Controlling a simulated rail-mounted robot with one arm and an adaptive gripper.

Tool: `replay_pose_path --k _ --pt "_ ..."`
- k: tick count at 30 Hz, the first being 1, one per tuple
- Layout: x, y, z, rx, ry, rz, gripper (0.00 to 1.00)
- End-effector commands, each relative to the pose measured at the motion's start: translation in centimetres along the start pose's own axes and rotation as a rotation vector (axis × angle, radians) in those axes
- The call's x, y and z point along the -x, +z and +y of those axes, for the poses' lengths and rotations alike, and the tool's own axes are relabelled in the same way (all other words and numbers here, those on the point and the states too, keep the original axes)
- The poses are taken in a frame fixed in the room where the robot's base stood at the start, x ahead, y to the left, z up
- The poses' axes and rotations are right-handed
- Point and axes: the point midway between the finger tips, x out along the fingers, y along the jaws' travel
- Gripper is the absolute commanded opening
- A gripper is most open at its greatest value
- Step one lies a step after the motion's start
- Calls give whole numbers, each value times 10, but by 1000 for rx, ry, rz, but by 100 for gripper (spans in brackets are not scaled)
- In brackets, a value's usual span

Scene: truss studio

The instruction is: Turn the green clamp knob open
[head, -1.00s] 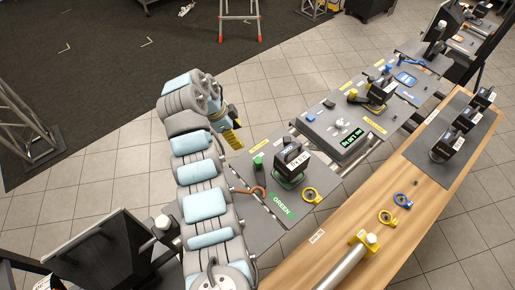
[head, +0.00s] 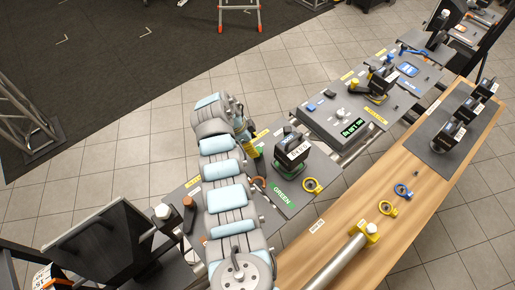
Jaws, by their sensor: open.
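The green station has a GREEN label (head: 283,195) and a black boxy device (head: 291,149) on a green base. In the head view, my gripper (head: 252,150) is at the left of this device, low over the station's back left edge. Its fingers are small and partly hidden by my arm. The green clamp knob stood in this same spot earlier; now it is mostly hidden at my gripper's fingers. I cannot tell whether the fingers touch it or stand around it.
A brown hook-shaped piece (head: 259,182) lies close to my arm. A wooden bench (head: 345,206) with loose rings runs along the front.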

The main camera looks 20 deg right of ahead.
Motion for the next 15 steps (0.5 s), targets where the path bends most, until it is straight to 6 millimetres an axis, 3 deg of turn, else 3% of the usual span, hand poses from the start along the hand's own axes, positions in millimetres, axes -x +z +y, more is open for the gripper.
replay_pose_path --k 3,15 --pt "-14 -1 2 1 6 0 66" --pt "-37 0 0 0 2 1 66"
